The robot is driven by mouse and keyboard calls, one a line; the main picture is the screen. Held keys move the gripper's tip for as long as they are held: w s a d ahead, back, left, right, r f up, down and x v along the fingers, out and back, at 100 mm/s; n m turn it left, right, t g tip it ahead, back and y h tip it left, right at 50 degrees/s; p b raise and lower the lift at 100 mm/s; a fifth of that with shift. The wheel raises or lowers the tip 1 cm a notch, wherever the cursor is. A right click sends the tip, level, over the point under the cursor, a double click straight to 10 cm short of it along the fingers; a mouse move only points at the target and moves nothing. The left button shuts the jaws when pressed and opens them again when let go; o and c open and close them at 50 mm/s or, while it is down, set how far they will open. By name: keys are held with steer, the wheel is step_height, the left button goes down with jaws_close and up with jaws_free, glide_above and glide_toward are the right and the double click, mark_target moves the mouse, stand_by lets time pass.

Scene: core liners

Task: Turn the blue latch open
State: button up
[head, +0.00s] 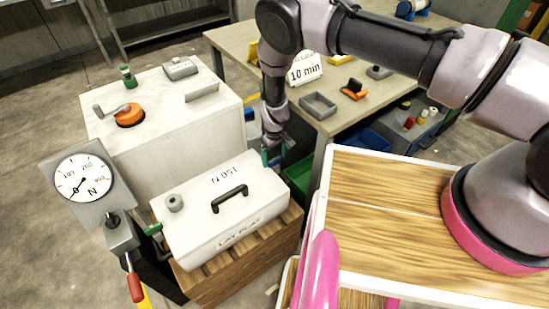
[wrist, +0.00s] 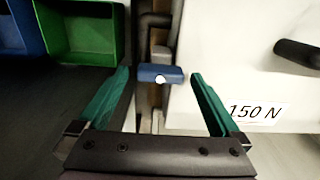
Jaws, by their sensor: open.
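The blue latch (wrist: 161,74) is a small blue bar with a white dot at its middle, at the edge of the white case (wrist: 235,65) labelled 150 N. In the wrist view the latch lies crosswise between the fingertips of my open gripper (wrist: 160,82). The teal fingers are on either side of it, with gaps visible. In the head view my gripper (head: 275,156) is at the far right end of the white case (head: 195,215), and the latch is hard to make out there.
The case has a black handle (head: 230,199) on top and rests on a wooden crate (head: 245,260). A green latch (head: 153,229) is at its left end. A white cabinet (head: 155,150) stands behind. A green bin (wrist: 83,35) and a blue bin (wrist: 18,28) are left in the wrist view.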

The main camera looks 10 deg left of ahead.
steer(key=shift+f, duration=0.3)
steer(key=c, duration=1.3)
